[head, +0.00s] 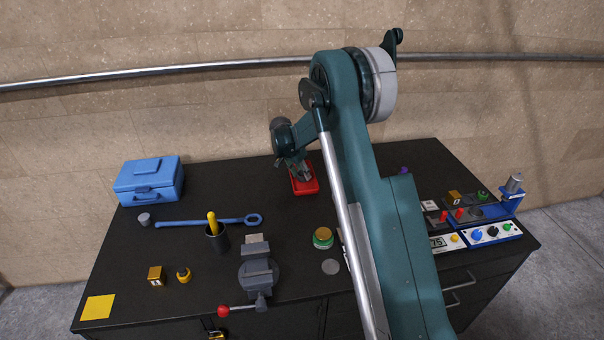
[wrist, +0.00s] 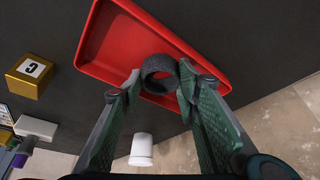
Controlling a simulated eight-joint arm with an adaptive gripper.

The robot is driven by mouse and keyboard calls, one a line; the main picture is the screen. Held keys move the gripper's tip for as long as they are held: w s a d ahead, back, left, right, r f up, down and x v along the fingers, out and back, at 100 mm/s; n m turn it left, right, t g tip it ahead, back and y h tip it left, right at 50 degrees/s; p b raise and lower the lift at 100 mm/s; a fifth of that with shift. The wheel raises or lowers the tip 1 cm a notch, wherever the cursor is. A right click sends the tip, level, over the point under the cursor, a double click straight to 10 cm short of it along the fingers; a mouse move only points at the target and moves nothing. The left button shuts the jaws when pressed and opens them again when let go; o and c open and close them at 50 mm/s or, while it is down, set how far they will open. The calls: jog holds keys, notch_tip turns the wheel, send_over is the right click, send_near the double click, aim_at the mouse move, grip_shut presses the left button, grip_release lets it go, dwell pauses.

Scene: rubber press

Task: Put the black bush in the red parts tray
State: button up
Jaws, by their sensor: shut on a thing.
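The black bush (wrist: 160,66) is a dark ring between the fingertips of my gripper (wrist: 160,83) in the wrist view. My gripper is shut on it. The red parts tray (wrist: 112,38) lies behind the bush in the wrist view, and the bush overlaps the tray's floor and near rim there. In the head view my gripper (head: 301,172) is over the red tray (head: 306,188) at the back middle of the bench and hides part of it. The bush cannot be made out in the head view. The height of the bush above the tray floor is hard to tell.
A blue toolbox (head: 150,180), blue wrench (head: 205,221), black cup (head: 216,238) and grey vise (head: 258,273) stand left of my arm. A gold block (wrist: 30,75) and a white cylinder (wrist: 141,150) show in the wrist view. The bench around the tray's left is clear.

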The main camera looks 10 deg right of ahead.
jog(key=shift+f, duration=0.15)
jog(key=o, duration=0.5)
jog(key=v, duration=1.2)
jog(key=shift+d+r, duration=0.1)
jog(key=shift+r, duration=0.1)
dwell(0.4)
